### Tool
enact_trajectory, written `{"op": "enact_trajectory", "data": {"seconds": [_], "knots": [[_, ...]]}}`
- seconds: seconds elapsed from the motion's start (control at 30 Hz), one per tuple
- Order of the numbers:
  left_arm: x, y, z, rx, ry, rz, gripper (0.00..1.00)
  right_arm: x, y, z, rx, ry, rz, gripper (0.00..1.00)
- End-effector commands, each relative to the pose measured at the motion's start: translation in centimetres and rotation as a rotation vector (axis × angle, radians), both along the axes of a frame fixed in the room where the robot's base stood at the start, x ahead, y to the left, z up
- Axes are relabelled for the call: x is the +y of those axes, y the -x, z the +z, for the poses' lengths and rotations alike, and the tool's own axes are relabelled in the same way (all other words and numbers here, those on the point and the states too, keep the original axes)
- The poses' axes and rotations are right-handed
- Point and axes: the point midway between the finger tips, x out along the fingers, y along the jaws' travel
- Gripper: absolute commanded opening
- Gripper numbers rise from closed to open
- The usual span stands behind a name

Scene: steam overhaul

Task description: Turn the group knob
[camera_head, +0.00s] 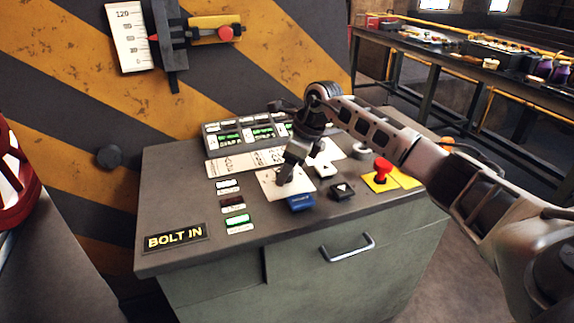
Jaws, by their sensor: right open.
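My right gripper (287,171) reaches in from the right and points down over a pale plate (267,187) in the middle of the grey control desk (160,210). Its jaws are open. A small dark shape under the fingertips on this plate may be the group knob, but the gripper mostly hides it, and I cannot tell whether the fingers touch it. My left gripper is not in view.
Green-lit displays (230,138) stand behind.

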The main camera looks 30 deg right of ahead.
Motion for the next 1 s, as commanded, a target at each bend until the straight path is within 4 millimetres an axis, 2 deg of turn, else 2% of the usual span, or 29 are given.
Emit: {"op": "enact_trajectory", "data": {"seconds": [0.23, 0.27, 0.4, 0.43, 0.73, 1.0], "knots": [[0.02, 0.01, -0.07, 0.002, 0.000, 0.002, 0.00, 0.05, -0.03, -0.11, 0.000, 0.000, 0.000, 0.59], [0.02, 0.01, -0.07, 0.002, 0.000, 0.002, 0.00, 0.05, -0.03, -0.11, 0.000, 0.000, 0.000, 0.56], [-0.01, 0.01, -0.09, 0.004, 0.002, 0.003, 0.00, 0.04, -0.03, -0.08, 0.000, 0.000, 0.000, 0.18], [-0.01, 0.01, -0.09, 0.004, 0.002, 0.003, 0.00, 0.04, -0.03, -0.08, 0.000, 0.000, 0.000, 0.14], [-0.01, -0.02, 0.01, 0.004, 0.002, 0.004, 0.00, 0.02, 0.02, 0.00, 0.000, 0.001, -0.030, 0.15], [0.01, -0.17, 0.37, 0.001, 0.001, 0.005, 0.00, 0.10, 0.07, 0.08, -0.001, 0.001, -0.178, 0.15]]}}
